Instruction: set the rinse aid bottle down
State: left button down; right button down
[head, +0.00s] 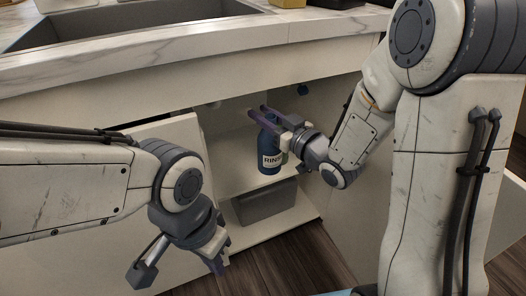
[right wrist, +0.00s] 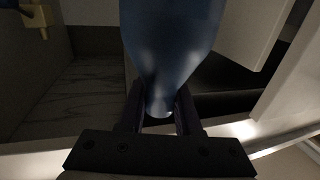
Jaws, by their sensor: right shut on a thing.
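The rinse aid bottle (head: 269,158) is dark blue with a pale label reading "RINS". It stands upright at the shelf inside the open cabinet. My right gripper (head: 270,116) is shut on its upper part. In the right wrist view the blue bottle (right wrist: 168,40) fills the middle, with its narrow end between the two fingers of the right gripper (right wrist: 160,108). I cannot tell whether its base touches the shelf (head: 241,178). My left gripper (head: 219,264) hangs low in front of the cabinet, away from the bottle; its finger gap is not clear.
A grey bin (head: 265,204) sits on the cabinet floor below the shelf. An open door (head: 165,135) is at the left, behind my left arm. The countertop (head: 190,62) with a sink (head: 130,25) is above. Dark wood floor (head: 290,265) lies in front.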

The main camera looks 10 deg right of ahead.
jog(key=w+a+f+b, duration=0.6)
jog(key=w+f, duration=0.3)
jog(key=f, duration=0.2)
jog(key=shift+w+a+b, duration=0.3)
jog(key=shift+a+b, duration=0.1)
jog(key=shift+a, duration=0.45)
jog(key=shift+f, duration=0.2)
jog(key=c, duration=0.6)
grip_release()
jog(key=shift+r, duration=0.15)
